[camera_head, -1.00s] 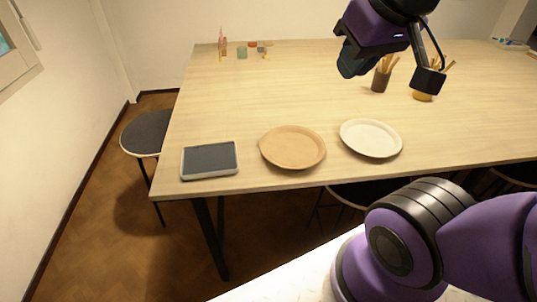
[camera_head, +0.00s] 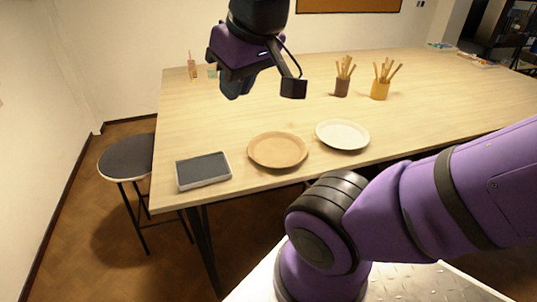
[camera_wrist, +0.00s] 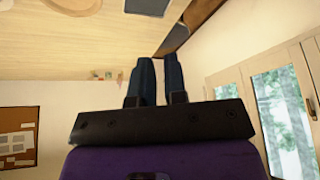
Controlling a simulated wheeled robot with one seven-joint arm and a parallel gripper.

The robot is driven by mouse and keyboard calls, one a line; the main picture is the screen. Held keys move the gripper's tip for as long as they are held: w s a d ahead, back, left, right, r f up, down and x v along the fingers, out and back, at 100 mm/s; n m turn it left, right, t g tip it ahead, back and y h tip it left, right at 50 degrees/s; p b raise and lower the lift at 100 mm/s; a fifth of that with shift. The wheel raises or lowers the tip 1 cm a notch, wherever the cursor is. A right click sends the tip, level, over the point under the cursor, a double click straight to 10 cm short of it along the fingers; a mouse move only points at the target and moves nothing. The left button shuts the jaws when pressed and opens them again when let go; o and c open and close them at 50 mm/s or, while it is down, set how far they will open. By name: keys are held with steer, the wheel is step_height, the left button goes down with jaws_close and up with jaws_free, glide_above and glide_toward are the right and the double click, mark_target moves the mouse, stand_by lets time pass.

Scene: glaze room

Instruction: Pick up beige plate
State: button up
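Two round plates lie flat on the wooden table near its front edge. One is a tan-beige plate (camera_head: 278,151); the other is an off-white plate (camera_head: 343,134), just right of it and apart from it. My gripper (camera_head: 236,94) hangs high, beyond and left of both plates in the head view, touching nothing. In the wrist view my gripper (camera_wrist: 159,58) shows two dark blue fingers with a narrow empty gap between them. Part of the tan-beige plate (camera_wrist: 74,5) shows at the top edge there.
A dark tray with a pale rim (camera_head: 203,170) lies left of the plates. A brown cup (camera_head: 342,88) and a yellow cup (camera_head: 380,91), both holding tools, stand farther back. A stool (camera_head: 128,158) stands left of the wooden table (camera_head: 430,110). The tabletop around the plates is clear.

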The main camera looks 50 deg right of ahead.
steer(key=w+d+f+m+g+y, duration=0.2)
steer(key=w+d+f+m+g, duration=0.1)
steer(key=w+d+f, duration=0.55)
steer(key=m+t+y, duration=0.3)
steer(key=m+y, duration=0.1)
steer(key=m, duration=0.1)
glide_above(307, 157)
steer(key=a, duration=0.4)
step_height(307, 157, down, 12)
steer(key=s+d+f+m+t, duration=0.1)
steer(key=s+d+f, duration=0.1)
steer(key=f, duration=0.1)
steer(key=s+d+f+m+t, duration=0.1)
steer(key=d+f, duration=0.2)
steer(key=s+d+f+m+t, duration=0.1)
steer(key=s+d+f, duration=0.1)
steer(key=d+f, duration=0.1)
steer(key=shift+s+d+f+h, duration=0.1)
steer(key=shift+s+f+h, duration=0.1)
steer(key=shift+s+h, duration=0.15)
steer(key=x, duration=0.4)
steer(key=shift+w+f, duration=0.15)
steer(key=shift+w, duration=0.05)
steer(key=shift+a+x, duration=0.25)
steer(key=shift+x, duration=2.45)
steer(key=shift+s, duration=0.2)
